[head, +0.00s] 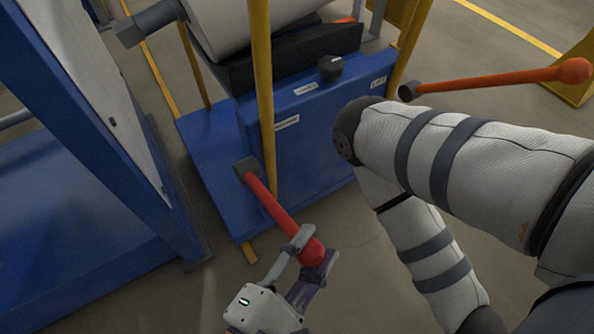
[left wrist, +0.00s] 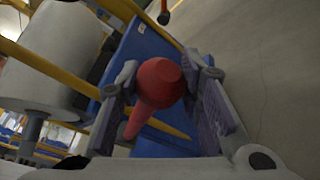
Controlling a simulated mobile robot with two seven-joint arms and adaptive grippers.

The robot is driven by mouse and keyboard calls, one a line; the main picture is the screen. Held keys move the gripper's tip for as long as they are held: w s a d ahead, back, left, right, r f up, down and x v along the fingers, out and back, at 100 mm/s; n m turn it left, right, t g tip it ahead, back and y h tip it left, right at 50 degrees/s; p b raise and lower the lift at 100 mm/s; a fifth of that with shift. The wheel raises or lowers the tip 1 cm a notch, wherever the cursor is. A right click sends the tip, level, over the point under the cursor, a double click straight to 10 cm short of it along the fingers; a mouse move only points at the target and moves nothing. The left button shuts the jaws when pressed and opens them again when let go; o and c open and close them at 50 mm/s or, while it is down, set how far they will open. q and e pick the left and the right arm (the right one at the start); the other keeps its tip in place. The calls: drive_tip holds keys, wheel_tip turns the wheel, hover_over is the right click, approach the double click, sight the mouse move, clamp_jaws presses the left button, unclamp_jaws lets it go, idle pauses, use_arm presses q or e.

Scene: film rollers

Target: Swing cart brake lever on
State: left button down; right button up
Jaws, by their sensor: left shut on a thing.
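A red lever (head: 268,203) with a round red knob is fixed by a dark grey pivot block (head: 247,170) to the side of the blue cart (head: 215,165). It slopes down and to the right from the pivot. My left gripper (head: 308,252) is shut on its knob end. In the left wrist view the red knob (left wrist: 158,82) sits between the two grey finger pads, with the lever shaft running away behind it. My right gripper is not in view.
A second, orange lever (head: 490,80) with a ball end sticks out at the upper right. A large white roll (head: 222,25) lies on top of the cart between yellow posts (head: 262,80). A blue frame (head: 110,150) stands close on the left. Floor shows below the cart.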

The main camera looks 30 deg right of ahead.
use_arm(q)
drive_tip(key=shift+s+f+b, duration=0.25)
drive_tip(key=shift+f+b, duration=0.2)
drive_tip(key=shift+f, duration=0.2)
drive_tip(key=shift+s+f+b, duration=0.2)
drive_tip(key=shift+f+b, duration=0.25)
drive_tip(key=shift+f, duration=0.2)
drive_tip(key=shift+s+f, duration=0.1)
drive_tip(key=shift+f, duration=0.1)
drive_tip(key=c, duration=1.1)
unclamp_jaws()
drive_tip(key=shift+r, duration=0.1)
drive_tip(key=v, duration=1.2)
